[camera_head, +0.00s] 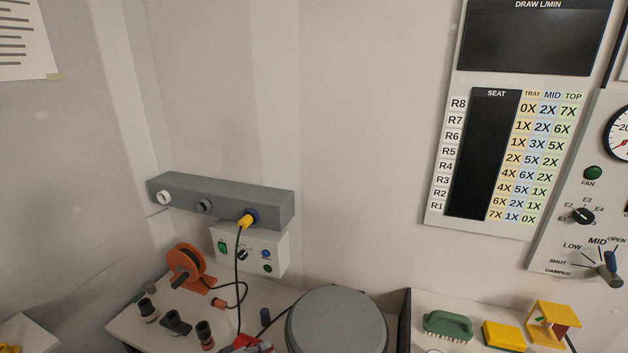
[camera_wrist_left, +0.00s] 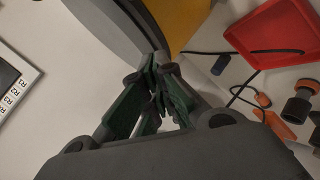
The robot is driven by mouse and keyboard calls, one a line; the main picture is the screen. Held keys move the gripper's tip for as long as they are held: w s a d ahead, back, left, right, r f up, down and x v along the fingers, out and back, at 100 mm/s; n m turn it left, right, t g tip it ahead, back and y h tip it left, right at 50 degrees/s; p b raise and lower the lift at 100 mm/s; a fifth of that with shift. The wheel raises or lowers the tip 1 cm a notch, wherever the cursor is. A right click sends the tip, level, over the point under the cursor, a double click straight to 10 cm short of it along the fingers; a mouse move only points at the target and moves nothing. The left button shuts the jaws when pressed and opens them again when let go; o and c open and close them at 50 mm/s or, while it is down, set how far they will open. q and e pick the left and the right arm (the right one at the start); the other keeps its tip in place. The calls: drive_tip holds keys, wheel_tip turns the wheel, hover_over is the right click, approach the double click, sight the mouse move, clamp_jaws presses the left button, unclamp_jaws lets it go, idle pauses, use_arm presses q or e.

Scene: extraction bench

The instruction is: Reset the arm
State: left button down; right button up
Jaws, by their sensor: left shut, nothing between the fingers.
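My left gripper (camera_wrist_left: 158,90) shows in the left wrist view, its dark green fingers brought together with nothing between them. A curved grey rim (camera_wrist_left: 110,22) and a yellow surface (camera_wrist_left: 182,22) lie beyond the fingertips. I cannot tell whether the fingers touch either one. No gripper can be made out in the head view, and my right gripper is not in view.
On the bench are a grey round lid (camera_head: 337,322), an orange reel (camera_head: 186,265), dark fittings (camera_head: 148,310) and a green brush (camera_head: 447,326). A black cable (camera_head: 237,270) hangs from the grey wall bar (camera_head: 220,200). A red tray (camera_wrist_left: 280,35) lies right of my gripper.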

use_arm(q)
drive_tip(key=s+a+f+m+g+y, duration=0.25)
drive_tip(key=s+a+m, duration=0.2)
drive_tip(key=s, duration=0.35)
drive_tip(key=s+a+f+m+g+y, duration=0.2)
drive_tip(key=s+a+m+g+y, duration=0.15)
drive_tip(key=s+a, duration=0.3)
drive_tip(key=s+f+g+p, duration=0.1)
drive_tip(key=s+f+p, duration=0.2)
drive_tip(key=f, duration=2.7)
drive_tip(key=s+a+f+p, duration=0.1)
drive_tip(key=s+f, duration=0.8)
drive_tip(key=s, duration=0.2)
drive_tip(key=s+a+f+g+p, duration=0.1)
drive_tip(key=s+a+f, duration=0.1)
drive_tip(key=s+f, duration=0.7)
drive_tip(key=s, duration=0.2)
drive_tip(key=shift+s, duration=0.3)
drive_tip(key=shift+a, duration=0.1)
